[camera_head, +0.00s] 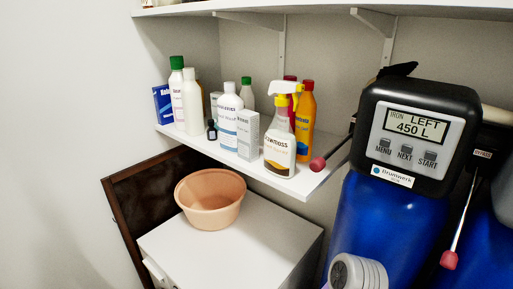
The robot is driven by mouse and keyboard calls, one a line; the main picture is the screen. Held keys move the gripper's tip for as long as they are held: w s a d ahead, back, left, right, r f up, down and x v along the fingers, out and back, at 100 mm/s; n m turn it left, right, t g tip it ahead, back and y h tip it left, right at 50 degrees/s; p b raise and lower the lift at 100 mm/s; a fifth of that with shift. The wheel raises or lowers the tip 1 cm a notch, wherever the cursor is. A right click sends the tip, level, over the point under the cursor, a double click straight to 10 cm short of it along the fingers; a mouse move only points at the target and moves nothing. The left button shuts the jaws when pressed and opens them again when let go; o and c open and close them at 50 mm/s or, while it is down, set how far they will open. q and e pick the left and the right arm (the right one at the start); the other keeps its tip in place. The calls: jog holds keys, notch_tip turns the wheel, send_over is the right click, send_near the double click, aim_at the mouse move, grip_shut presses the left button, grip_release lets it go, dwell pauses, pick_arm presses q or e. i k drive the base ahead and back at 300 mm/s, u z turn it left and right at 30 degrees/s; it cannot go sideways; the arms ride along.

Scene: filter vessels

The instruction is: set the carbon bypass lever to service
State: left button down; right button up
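A blue filter vessel (385,228) with a black control head (425,105) stands at the right; its display reads "IRON LEFT 450 L". A lever with a red knob (318,164) sticks out to the lower left behind this head. A second lever with a red knob (449,260) hangs steeply down to the right of the head, below a "BYPASS" label (482,154). Another blue vessel (484,235) is cut off at the right edge. I see no "carbon" or "service" wording, and cannot tell which vessel each lever belongs to. Neither gripper is in view.
A white wall shelf (310,186) holds several bottles, boxes and a yellow-topped spray bottle (281,135). Below, a terracotta-coloured bowl (210,203) stands on a white cabinet (262,240). A brown framed board (125,210) leans behind it. A ridged grey-white round part (357,272) shows at the bottom.

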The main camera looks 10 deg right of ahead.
aim_at(449, 259)
jog(key=z, duration=1.1)
jog(key=k, duration=0.75)
jog(key=z, duration=0.6)
jog(key=i, duration=1)
jog(key=z, duration=0.05)
